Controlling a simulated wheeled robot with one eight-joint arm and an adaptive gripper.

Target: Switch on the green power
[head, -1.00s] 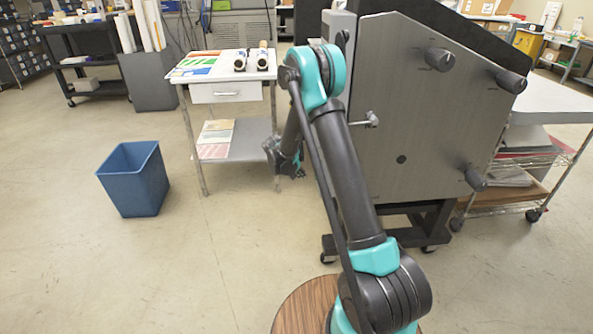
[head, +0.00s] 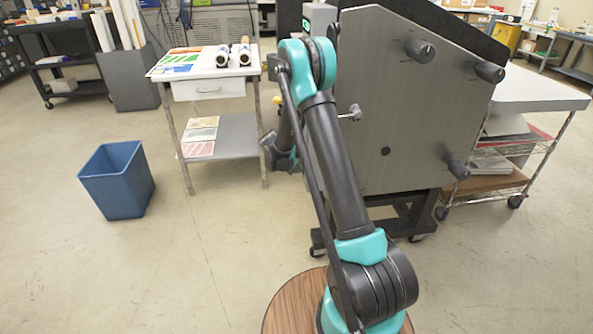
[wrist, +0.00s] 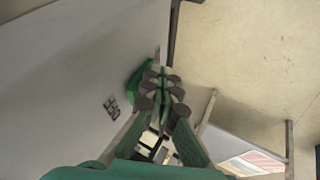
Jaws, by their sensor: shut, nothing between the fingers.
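The laminator (head: 400,130) stands right of centre in the head view, a big grey side panel with dark knobs. A small grey box (head: 319,14) on its top left edge shows a green patch (head: 305,26). In the wrist view a green rounded part (wrist: 137,88), which looks like the green power switch, sticks out from a pale panel (wrist: 65,75) with dark marks on it. My gripper (wrist: 165,78) is shut and empty just right of this green part. Contact between them cannot be told. My arm hides the fingertips in the head view.
A small white table (head: 210,86) with two rolls and coloured sheets stands left of the laminator. A blue bin (head: 117,181) is on the floor at left. A white-topped cart (head: 535,92) is at right. The floor in front is open.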

